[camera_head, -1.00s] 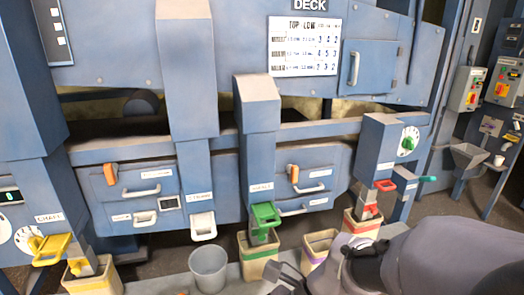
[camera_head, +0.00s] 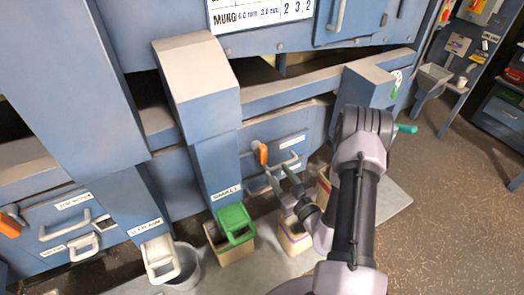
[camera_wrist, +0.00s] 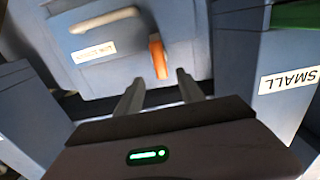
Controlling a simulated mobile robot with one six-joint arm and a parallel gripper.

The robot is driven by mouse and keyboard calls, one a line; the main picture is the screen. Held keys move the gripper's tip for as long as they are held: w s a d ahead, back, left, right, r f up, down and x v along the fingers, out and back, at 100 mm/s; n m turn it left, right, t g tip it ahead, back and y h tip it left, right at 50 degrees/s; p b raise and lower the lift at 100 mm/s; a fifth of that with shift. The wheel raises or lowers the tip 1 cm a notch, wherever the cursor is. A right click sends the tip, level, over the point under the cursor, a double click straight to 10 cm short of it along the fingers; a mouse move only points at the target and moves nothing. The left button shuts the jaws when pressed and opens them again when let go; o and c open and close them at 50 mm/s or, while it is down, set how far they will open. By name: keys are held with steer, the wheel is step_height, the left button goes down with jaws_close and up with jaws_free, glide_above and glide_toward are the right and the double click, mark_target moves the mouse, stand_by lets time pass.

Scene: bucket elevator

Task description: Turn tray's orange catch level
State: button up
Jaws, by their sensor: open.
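An orange catch (camera_head: 262,153) sits on the front of the right-hand blue tray (camera_head: 288,137). It stands upright, not level. The tray's pale handle (camera_head: 290,141) is right of it. In the wrist view the same catch (camera_wrist: 158,57) points down the picture, beside the handle (camera_wrist: 103,20) and a small label. My gripper (camera_head: 278,175) is open and empty, with its fingertips just short of the catch. In the wrist view the fingertips (camera_wrist: 160,78) lie on either side of the catch's line, apparently not touching it. A second orange catch (camera_head: 10,222) is on the left-hand tray (camera_head: 40,215).
Bins (camera_head: 295,240) and a grey bucket (camera_head: 183,270) stand below. Open floor (camera_head: 455,200) lies to the right.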

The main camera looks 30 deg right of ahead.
mark_target(265, 156)
steer(key=w+b, duration=0.1)
steer(key=w, duration=0.9)
steer(key=shift+w+a, duration=0.15)
steer(key=shift+w, duration=0.2)
jaws_close()
